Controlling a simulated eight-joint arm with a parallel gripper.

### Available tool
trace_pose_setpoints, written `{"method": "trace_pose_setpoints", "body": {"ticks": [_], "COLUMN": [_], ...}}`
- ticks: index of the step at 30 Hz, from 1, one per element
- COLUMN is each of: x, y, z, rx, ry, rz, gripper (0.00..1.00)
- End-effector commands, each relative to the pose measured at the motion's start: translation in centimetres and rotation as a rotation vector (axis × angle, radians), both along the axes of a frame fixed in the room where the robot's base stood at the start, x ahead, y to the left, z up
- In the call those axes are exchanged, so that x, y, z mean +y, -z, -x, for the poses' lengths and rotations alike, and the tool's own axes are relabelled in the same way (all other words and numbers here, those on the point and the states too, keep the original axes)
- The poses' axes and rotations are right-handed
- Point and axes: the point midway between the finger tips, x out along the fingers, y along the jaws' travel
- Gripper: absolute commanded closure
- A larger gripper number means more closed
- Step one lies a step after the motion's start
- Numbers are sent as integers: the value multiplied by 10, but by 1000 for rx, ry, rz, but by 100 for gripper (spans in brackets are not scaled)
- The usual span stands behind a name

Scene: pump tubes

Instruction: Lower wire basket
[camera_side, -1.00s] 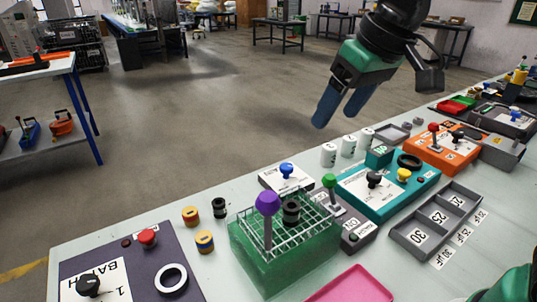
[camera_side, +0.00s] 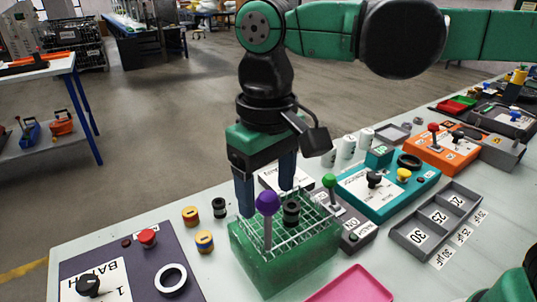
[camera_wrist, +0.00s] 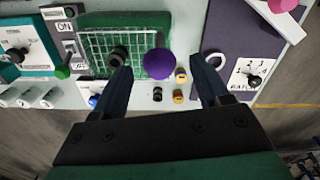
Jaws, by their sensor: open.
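The wire basket (camera_side: 318,215) is a pale wire grid at the top of a green tank (camera_side: 290,268). A purple ball-topped handle (camera_side: 267,204) rises from its left side, and a black ribbed cylinder (camera_side: 291,212) stands in the grid. The open gripper (camera_wrist: 162,76) holds nothing.
Yellow and black small cylinders (camera_side: 204,241) stand between. A green-knobbed lever (camera_side: 329,182), teal panel (camera_side: 385,187) and pink tray (camera_side: 352,286) are close on the right.

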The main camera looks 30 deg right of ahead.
Motion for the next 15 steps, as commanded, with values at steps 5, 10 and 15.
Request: {"method": "trace_pose_setpoints", "body": {"ticks": [5, 10, 15], "x": [0, 0, 0], "y": [23, 39, 45], "z": [0, 0, 0], "rx": [-1, -1, -2], "ry": [0, 1, 1], "rz": [0, 0, 0], "gripper": [31, 31, 31]}}
